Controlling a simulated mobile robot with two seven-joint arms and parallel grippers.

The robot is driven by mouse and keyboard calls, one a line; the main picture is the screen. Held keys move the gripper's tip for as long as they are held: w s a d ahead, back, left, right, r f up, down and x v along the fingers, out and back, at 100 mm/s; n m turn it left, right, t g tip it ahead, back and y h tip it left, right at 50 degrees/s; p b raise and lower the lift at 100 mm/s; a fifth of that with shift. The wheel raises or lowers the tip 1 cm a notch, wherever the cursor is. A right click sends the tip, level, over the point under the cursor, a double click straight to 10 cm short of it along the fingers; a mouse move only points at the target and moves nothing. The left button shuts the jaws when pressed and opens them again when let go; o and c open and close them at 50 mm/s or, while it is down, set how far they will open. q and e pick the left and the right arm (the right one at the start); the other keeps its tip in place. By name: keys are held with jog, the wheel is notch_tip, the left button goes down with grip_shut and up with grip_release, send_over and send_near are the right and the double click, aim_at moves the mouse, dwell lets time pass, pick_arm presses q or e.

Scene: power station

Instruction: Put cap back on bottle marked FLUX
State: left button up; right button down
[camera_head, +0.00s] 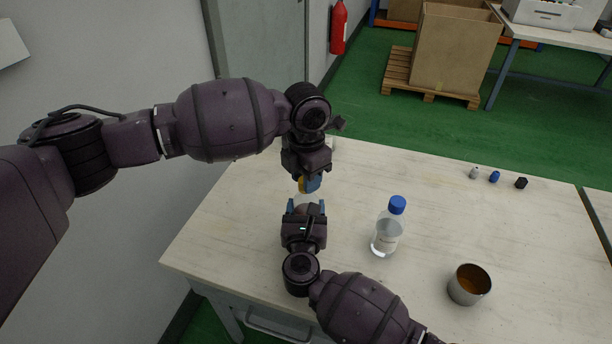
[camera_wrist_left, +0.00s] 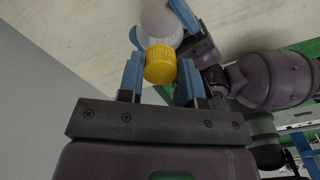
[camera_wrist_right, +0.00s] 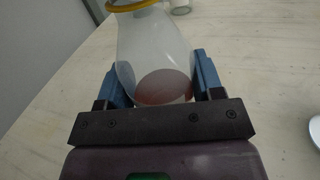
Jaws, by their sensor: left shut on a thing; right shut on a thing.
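A yellow cap (camera_wrist_left: 160,63) is between the blue fingers of my left gripper (camera_head: 312,184), which is shut on it. My right gripper (camera_head: 306,204) is shut on a translucent bottle (camera_wrist_right: 150,65) with pinkish contents, seen between its fingers in the right wrist view. The cap is at the bottle's mouth end; a yellow rim (camera_wrist_right: 132,5) shows there in the right wrist view. I cannot tell whether the cap is seated or only close to the mouth. No FLUX lettering is legible. In the head view the grippers hide most of the bottle.
A clear bottle with a blue cap (camera_head: 397,205) stands to the right on the table (camera_head: 440,207). A metal cup (camera_head: 469,285) with brown liquid is near the front right. Small white, blue and black items (camera_head: 494,177) stand at the back right. The table's middle right is clear.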

pick_arm(q)
jog(key=shift+m, duration=0.6)
jog(key=o, duration=0.9)
jog(key=shift+r, duration=2.3)
